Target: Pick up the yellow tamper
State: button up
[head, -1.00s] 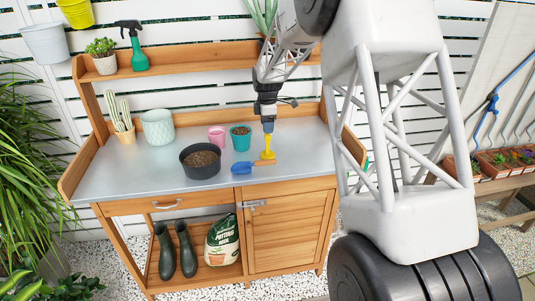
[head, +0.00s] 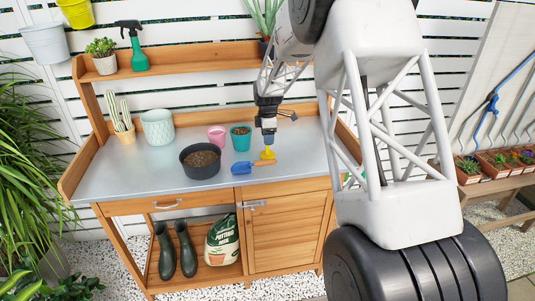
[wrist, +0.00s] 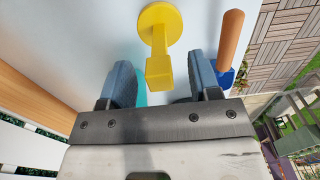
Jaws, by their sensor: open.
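The yellow tamper (head: 268,154) stands upright on the grey bench top, its round base down. The wrist view shows its disc base (wrist: 160,20) and its handle (wrist: 158,66), which points back toward my gripper. My gripper (head: 269,140) is directly above the tamper, pointing down. In the wrist view the two blue-grey fingers of my gripper (wrist: 161,72) are open, one on each side of the handle end, with a visible gap on both sides. The fingers hide part of the handle's top in the head view.
A blue trowel (head: 242,168) with an orange handle (wrist: 230,38) lies close beside the tamper, near the right finger in the wrist view. The bench's left front (head: 120,180) is clear.

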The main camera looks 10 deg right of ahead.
jog(key=shift+f, duration=0.1)
dwell(0.5)
jog(key=c, duration=1)
jog(key=shift+r, duration=5)
